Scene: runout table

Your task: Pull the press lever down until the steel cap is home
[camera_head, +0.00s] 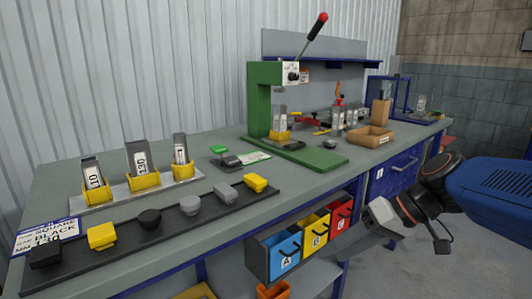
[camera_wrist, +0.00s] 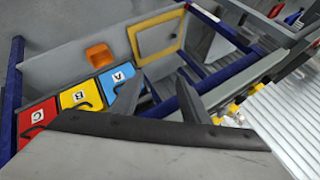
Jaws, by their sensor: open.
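The green press (camera_head: 262,100) stands on the bench at centre. Its lever (camera_head: 312,40) points up and to the right, with a red and black knob at its tip. Under the press head a grey upright piece (camera_head: 280,113) with a pale label stands in a yellow holder (camera_head: 279,135). I cannot make out the steel cap's exact seating at this size. My gripper (camera_wrist: 158,98) is open, with two grey fingers apart and nothing between them in the wrist view. In the head view my arm is at the right, well away from the lever and lower than it.
A black rail (camera_head: 165,242) with several caps and a holder with labelled pieces (camera_head: 130,190) occupy the left of the bench. A cardboard tray (camera_head: 371,136) and bottles stand right of the press. Blue, yellow and red bins (camera_head: 314,235) hang at the front edge.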

